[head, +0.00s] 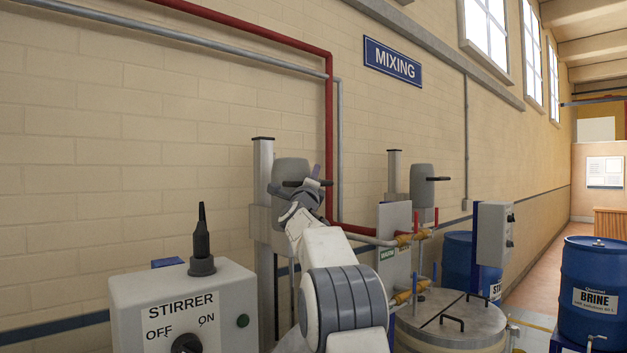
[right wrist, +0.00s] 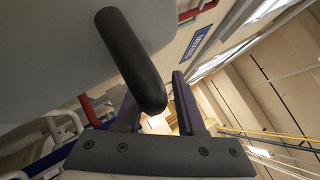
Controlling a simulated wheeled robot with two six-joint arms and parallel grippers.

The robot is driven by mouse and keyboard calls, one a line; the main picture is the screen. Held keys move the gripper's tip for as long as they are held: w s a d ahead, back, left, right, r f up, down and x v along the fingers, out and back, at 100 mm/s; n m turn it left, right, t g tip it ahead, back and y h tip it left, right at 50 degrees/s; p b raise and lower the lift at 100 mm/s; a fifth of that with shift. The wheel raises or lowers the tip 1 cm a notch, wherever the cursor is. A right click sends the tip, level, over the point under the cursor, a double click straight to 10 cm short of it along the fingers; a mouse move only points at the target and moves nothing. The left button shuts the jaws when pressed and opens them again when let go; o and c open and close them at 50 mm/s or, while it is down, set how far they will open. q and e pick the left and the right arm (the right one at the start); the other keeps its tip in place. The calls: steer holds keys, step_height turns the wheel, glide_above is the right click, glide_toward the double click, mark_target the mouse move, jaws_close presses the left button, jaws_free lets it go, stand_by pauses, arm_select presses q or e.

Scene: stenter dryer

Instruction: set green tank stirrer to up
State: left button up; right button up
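A grey stirrer head (head: 291,170) with a black handle (head: 322,183) sits on an upright metal column (head: 263,190) by the wall. My right gripper (head: 311,187) is at this handle and partly overlaps it. In the right wrist view the black handle (right wrist: 130,60) reaches down to the open fingers of my right gripper (right wrist: 160,108). Its rounded end lies between them in the picture, with a gap to the right finger; the left finger is partly hidden behind it. I cannot tell whether they touch. My left gripper is not in view.
A grey STIRRER box (head: 180,305) with an OFF/ON knob (head: 187,344) and black lever (head: 202,242) stands front left. A second stirrer head (head: 421,184), pipes with yellow valves (head: 404,240), a lidded tank (head: 450,322) and a blue BRINE drum (head: 594,285) are to the right.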

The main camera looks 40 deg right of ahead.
steer(key=shift+f, duration=0.15)
steer(key=b+v, duration=0.8)
steer(key=v, duration=0.2)
steer(key=shift+s+f, duration=0.1)
steer(key=shift+s, duration=0.05)
stand_by(0.4)
